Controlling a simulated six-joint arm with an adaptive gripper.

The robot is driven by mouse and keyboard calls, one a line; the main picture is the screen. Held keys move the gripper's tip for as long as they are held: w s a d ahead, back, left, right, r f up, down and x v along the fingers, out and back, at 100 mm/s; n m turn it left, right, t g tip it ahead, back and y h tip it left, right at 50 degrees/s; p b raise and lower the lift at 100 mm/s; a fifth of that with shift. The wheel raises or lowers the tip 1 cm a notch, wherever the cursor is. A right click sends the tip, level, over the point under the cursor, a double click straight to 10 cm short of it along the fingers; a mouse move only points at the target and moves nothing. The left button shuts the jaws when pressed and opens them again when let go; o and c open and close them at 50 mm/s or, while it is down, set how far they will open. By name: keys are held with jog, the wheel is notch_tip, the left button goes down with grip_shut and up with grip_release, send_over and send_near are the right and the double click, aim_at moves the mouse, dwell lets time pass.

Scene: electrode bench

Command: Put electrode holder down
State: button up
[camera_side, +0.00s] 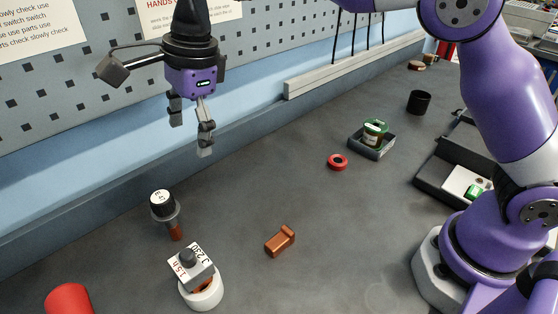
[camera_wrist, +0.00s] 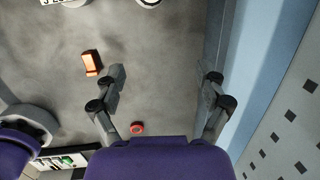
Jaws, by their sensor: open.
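My gripper (camera_side: 190,130) is open and empty, high above the bench near the back wall. In the wrist view its two fingers (camera_wrist: 164,80) are spread with only bare bench between them. A light labelled block with a dark knob (camera_side: 190,264) sits on a white round cup (camera_side: 203,297) at the front left. A dark piece with a white labelled cap (camera_side: 163,204) and a copper-coloured lower end stands just behind it. I cannot tell which of these two is the electrode holder. Both are well below and apart from my gripper.
A copper-coloured block (camera_side: 280,241) lies mid-bench, also in the wrist view (camera_wrist: 91,63). A red ring (camera_side: 338,162) lies beside a dark tray (camera_side: 371,148) holding a green-topped jar (camera_side: 375,130). A black cup (camera_side: 419,102) stands farther back. A red object (camera_side: 69,299) is at front left.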

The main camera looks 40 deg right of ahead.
jog(key=s+d+r+n+t, duration=0.1)
jog(key=s+d+r+n, duration=0.4)
jog(key=d, duration=0.3)
jog(key=s+d+f+n+t+h, duration=0.1)
jog(key=s+d+f+n, duration=0.1)
jog(key=s+d+n, duration=0.4)
jog(key=s+d+f+n+t, duration=0.2)
jog(key=s+d+n, duration=0.5)
jog(key=shift+f+h, duration=0.4)
